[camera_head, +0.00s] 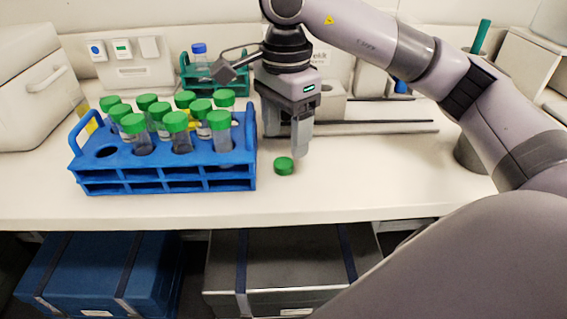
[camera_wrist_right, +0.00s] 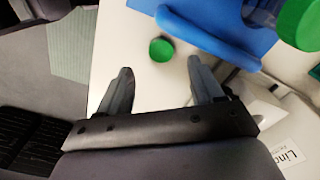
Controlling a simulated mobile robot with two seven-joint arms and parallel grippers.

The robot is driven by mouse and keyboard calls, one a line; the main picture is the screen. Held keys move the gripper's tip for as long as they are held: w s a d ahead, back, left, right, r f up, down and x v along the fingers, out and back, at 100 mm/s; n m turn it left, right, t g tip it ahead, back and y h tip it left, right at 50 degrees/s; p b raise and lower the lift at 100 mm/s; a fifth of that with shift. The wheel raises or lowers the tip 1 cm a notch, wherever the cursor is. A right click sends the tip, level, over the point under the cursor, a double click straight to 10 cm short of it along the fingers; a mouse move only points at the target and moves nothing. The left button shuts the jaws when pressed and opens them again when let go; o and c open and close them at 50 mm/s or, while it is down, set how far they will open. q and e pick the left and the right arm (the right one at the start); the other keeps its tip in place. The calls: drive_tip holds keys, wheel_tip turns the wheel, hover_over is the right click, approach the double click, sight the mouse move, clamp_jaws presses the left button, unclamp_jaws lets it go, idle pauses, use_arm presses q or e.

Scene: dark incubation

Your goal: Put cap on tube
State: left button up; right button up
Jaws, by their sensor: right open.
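A loose green cap (camera_head: 284,165) lies on the white bench, just right of the blue rack (camera_head: 165,186). My right gripper (camera_head: 286,143) points down above and behind the cap, open and empty. In the right wrist view the cap (camera_wrist_right: 161,49) shows ahead of the gap between the spread fingertips (camera_wrist_right: 159,66), apart from both. The blue rack holds several clear tubes with green caps, such as one at its front right (camera_head: 219,120). The front-left hole (camera_head: 107,152) looks empty. I cannot make out an uncapped tube. My left gripper is not in view.
A green rack (camera_head: 215,84) with a blue-capped bottle (camera_head: 199,50) stands at the back. Dark rods (camera_head: 380,127) lie behind the gripper to the right. A grey holder (camera_head: 470,155) stands at right. The bench front is clear.

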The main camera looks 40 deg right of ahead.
sight(285, 162)
wheel_tip(285, 162, down, 5)
drive_tip(key=shift+w+f, duration=0.1)
idle(0.4)
drive_tip(key=c, duration=1.1)
